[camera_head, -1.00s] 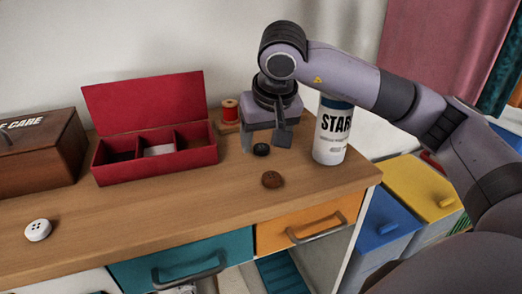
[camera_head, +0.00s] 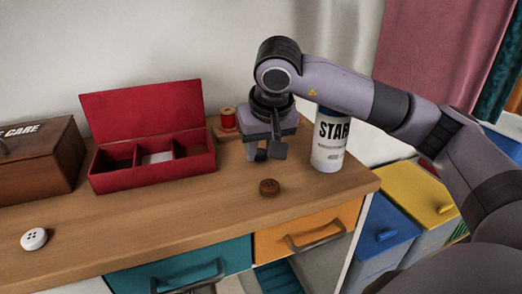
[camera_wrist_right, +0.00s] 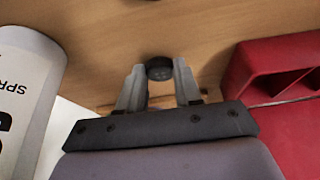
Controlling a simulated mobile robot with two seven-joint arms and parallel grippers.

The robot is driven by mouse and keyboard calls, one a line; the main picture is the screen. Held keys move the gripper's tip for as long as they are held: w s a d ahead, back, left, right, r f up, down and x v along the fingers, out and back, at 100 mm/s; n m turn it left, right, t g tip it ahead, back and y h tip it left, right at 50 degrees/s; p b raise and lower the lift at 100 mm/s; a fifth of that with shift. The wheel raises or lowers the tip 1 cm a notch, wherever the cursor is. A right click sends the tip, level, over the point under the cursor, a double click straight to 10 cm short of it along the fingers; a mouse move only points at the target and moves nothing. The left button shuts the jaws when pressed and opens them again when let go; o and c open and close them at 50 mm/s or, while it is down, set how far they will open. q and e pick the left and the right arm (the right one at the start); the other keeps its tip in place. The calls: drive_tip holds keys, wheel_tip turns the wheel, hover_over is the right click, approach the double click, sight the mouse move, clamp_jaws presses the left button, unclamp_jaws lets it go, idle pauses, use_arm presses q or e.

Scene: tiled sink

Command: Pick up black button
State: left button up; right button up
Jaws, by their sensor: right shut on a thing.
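The black button (camera_wrist_right: 159,68) is between the fingertips of my right gripper (camera_wrist_right: 160,76) in the right wrist view. In the head view the button (camera_head: 261,155) shows dark and partly covered at the tips of my right gripper (camera_head: 266,152), low over the wooden desktop. My right gripper is shut on it. I cannot tell whether the button is clear of the desktop. My left gripper is not in view.
A brown button (camera_head: 269,187) lies in front, a white button (camera_head: 34,239) at the left. An open red box (camera_head: 150,177) with compartments stands left of the gripper, a spray can (camera_head: 329,142) right. A red thread spool (camera_head: 228,118) stands behind. A wooden box (camera_head: 38,165) is far left.

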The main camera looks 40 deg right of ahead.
wheel_tip(320, 180, up, 20)
drive_tip(key=p, duration=0.5)
drive_tip(key=n+p, duration=0.1)
drive_tip(key=p, duration=0.5)
hover_over(261, 155)
drive_tip(key=a, duration=0.4)
wheel_tip(261, 155, down, 10)
drive_tip(key=f, duration=0.1)
drive_tip(key=s+a+f+p, duration=0.1)
drive_tip(key=f, duration=0.1)
drive_tip(key=s+a+f+n+y+p, duration=0.1)
drive_tip(key=s+f+p, duration=0.1)
drive_tip(key=s+a+f+n+p, duration=0.1)
drive_tip(key=f, duration=0.1)
drive_tip(key=shift+s+a, duration=0.4)
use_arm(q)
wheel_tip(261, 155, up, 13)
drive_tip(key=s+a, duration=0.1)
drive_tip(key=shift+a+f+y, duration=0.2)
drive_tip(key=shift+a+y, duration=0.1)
use_arm(e)
drive_tip(key=shift+s+a+f, duration=0.15)
drive_tip(key=shift+a+f, duration=0.05)
drive_tip(key=shift+f, duration=0.1)
